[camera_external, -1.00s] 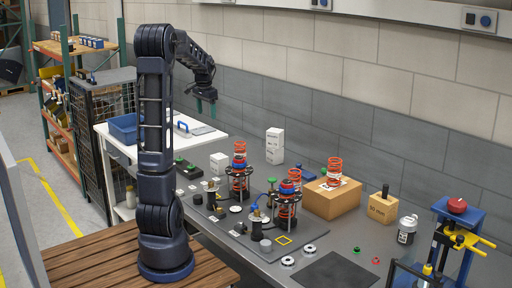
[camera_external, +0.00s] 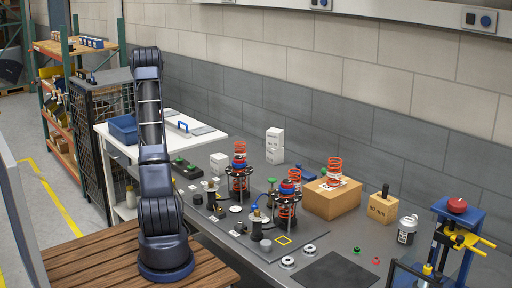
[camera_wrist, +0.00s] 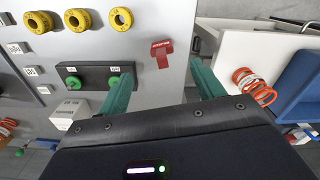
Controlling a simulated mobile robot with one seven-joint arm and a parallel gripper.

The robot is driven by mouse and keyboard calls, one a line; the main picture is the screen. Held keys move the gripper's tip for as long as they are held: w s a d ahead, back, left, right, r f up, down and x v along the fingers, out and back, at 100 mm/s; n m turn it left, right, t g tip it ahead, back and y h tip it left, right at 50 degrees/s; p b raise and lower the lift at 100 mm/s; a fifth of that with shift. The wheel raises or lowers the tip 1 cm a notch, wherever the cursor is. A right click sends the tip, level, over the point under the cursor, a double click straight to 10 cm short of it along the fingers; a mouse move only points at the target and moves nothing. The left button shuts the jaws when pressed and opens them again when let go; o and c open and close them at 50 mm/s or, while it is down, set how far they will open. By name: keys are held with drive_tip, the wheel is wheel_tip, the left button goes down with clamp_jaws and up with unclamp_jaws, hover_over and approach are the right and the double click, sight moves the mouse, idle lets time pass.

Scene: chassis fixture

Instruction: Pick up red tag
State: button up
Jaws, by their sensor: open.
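The red tag (camera_wrist: 162,52) shows in the wrist view on the grey surface, a small red piece with a wider lettered end. It lies just beyond and between my gripper's (camera_wrist: 161,70) two green fingertips, nearer the right one. The fingers are open and apart with nothing between them that I can see held; how far they are above the tag is unclear. In the external view my gripper is hidden behind my arm, and I cannot make out the red tag there.
In the wrist view a black block with green knobs (camera_wrist: 93,67) lies left of the tag. Yellow rings (camera_wrist: 77,20) are at the top left. A white tray edge (camera_wrist: 230,50), an orange spring (camera_wrist: 253,88) and a blue bin (camera_wrist: 304,85) are at the right.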

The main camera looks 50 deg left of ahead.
drive_tip(key=shift+w+a+f, duration=0.1)
drive_tip(key=shift+w+f, duration=0.05)
drive_tip(key=shift+f, duration=2.5)
drive_tip(key=shift+w+a+f, duration=0.1)
drive_tip(key=shift+f, duration=2.55)
drive_tip(key=c, duration=1.1)
